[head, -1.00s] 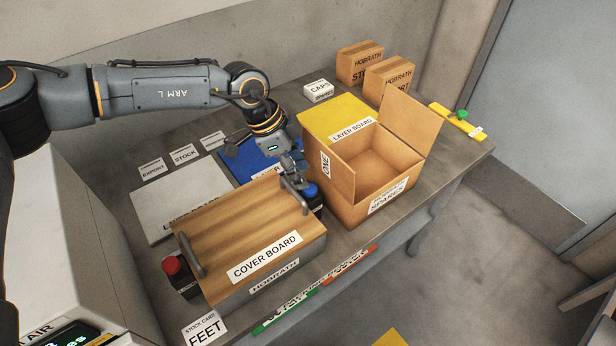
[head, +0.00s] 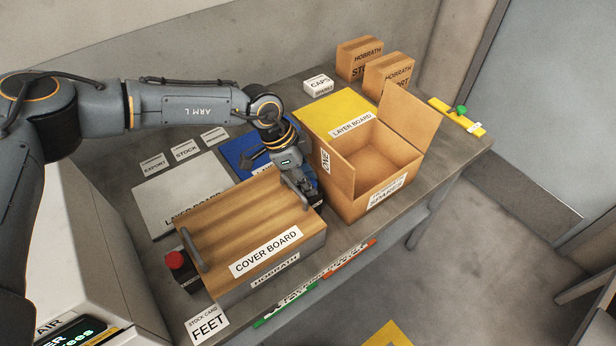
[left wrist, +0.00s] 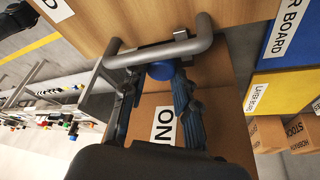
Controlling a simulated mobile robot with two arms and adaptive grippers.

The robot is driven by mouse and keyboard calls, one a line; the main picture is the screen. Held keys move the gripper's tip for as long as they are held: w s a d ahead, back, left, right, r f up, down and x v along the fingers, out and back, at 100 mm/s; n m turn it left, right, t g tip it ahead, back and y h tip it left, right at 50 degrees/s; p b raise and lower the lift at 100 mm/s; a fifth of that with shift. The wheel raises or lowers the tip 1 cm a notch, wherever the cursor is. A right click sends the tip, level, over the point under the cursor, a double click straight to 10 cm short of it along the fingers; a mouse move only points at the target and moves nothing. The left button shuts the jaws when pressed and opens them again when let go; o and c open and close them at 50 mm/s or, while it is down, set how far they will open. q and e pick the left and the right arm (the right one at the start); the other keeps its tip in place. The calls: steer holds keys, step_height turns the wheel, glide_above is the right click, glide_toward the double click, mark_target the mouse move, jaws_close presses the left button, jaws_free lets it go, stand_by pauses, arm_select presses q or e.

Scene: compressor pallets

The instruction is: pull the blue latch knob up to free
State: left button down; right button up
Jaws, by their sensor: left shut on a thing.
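The blue latch knob (left wrist: 161,70) shows in the left wrist view, next to the bar handle of the cover board (left wrist: 165,52). My left gripper (left wrist: 156,84) is shut on the knob, one finger on each side. In the head view my left gripper (head: 303,181) points down at the right end of the cover board (head: 235,225), and it mostly hides the knob there. A dark latch block (head: 316,202) stands below it. A red knob (head: 174,260) sits on a matching dark block at the board's left end. My right gripper is not in view.
An open cardboard box (head: 372,160) stands close to the right of my left gripper, its flaps raised. Blue, yellow (head: 335,108) and white (head: 170,205) layer boards lie behind on the grey table. Cartons (head: 388,76) stand at the back.

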arm_select(q)
steer(key=shift+r+p, duration=0.35)
steer(key=shift+r, duration=0.6)
steer(key=shift+w, duration=0.15)
steer(key=c, duration=1.3)
jaws_free()
steer(key=v, duration=1.2)
